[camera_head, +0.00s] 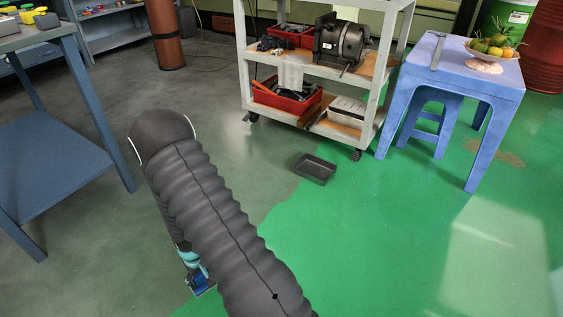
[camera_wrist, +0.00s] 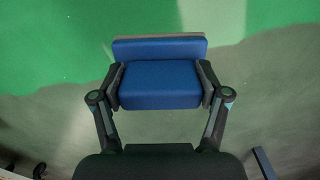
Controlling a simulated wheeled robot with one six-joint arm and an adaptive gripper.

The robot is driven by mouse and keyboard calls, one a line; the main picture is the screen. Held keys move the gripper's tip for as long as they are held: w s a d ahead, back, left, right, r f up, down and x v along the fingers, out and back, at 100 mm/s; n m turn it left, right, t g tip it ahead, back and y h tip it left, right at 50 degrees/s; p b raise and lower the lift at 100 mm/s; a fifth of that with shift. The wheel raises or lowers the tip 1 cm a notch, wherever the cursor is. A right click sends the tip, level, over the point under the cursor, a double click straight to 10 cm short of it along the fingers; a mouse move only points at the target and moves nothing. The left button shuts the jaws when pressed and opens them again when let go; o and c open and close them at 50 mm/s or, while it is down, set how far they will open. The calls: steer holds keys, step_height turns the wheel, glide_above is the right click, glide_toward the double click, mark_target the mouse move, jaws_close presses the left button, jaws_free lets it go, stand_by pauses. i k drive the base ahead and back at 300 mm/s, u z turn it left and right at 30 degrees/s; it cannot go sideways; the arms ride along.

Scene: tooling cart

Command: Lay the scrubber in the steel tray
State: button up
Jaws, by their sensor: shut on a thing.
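The scrubber (camera_wrist: 160,84) is a blue block with a thin grey layer along its far edge. In the wrist view my gripper (camera_wrist: 162,90) is shut on it, with one finger pad against each short side. In the head view the gripper (camera_head: 196,277) is mostly hidden behind my dark ribbed arm, and a bit of the blue scrubber (camera_head: 204,291) shows below it, above the floor. A dark grey rectangular tray (camera_head: 315,169), which looks like the steel tray, lies on the floor in front of the cart. It looks empty and is apart from my gripper.
A wheeled cart (camera_head: 284,78) with red bins and a dark machine stands behind the tray. A blue plastic table (camera_head: 468,75) with a fruit plate is at right. A blue-grey workbench (camera_head: 62,150) is at left. The green floor (camera_head: 400,230) right of my arm is clear.

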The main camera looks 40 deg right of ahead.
mark_target(314, 171)
steer(key=z, duration=0.15)
steer(key=i, duration=1.4)
steer(key=z, duration=1.6)
steer(key=i, duration=0.9)
steer(key=z, duration=0.75)
